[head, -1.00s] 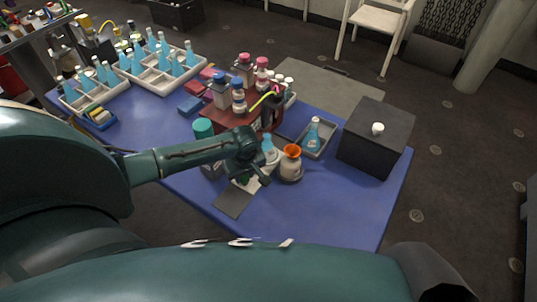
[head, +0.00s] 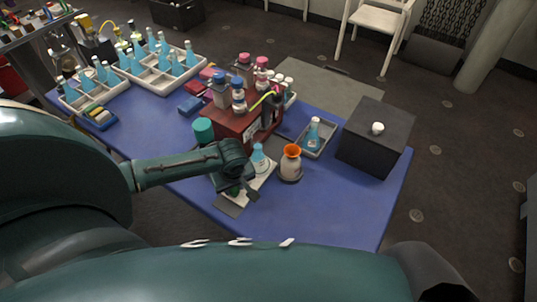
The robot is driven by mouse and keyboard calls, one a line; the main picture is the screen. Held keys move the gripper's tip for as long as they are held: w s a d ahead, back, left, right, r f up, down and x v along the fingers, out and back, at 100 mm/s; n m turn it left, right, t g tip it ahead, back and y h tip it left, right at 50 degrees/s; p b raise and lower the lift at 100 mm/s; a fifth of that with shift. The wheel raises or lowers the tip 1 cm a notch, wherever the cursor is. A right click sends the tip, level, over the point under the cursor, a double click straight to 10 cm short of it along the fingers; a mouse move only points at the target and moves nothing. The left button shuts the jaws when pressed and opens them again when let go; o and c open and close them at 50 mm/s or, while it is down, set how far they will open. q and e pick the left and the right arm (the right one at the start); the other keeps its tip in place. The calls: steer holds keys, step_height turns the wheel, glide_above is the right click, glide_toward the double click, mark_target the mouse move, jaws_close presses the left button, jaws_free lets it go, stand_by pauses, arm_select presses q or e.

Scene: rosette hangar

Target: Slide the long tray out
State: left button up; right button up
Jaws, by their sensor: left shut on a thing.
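The long tray (head: 264,182) is a pale, narrow tray on the blue table, reaching out from beside the dark red box (head: 235,122). A flask of blue liquid (head: 258,158) stands upright on it. My left gripper (head: 240,193) is at the tray's near end, shut on it. The arm hides part of the tray, and the exact finger contact is hard to see. My right gripper is not in view.
A jar with an orange rim (head: 290,165) stands close to the tray's right side. A teal-capped bottle (head: 203,131) is behind my arm. A grey tray with a flask (head: 312,146) and a black box (head: 376,135) stand right. The table's front right is clear.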

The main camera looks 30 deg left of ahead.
arm_select(q)
steer(key=shift+s+a, duration=0.15)
steer(key=shift+s, duration=1.75)
steer(key=o, duration=0.7)
steer(key=shift+w, duration=0.1)
steer(key=shift+o, duration=0.2)
step_height(320, 180, up, 7)
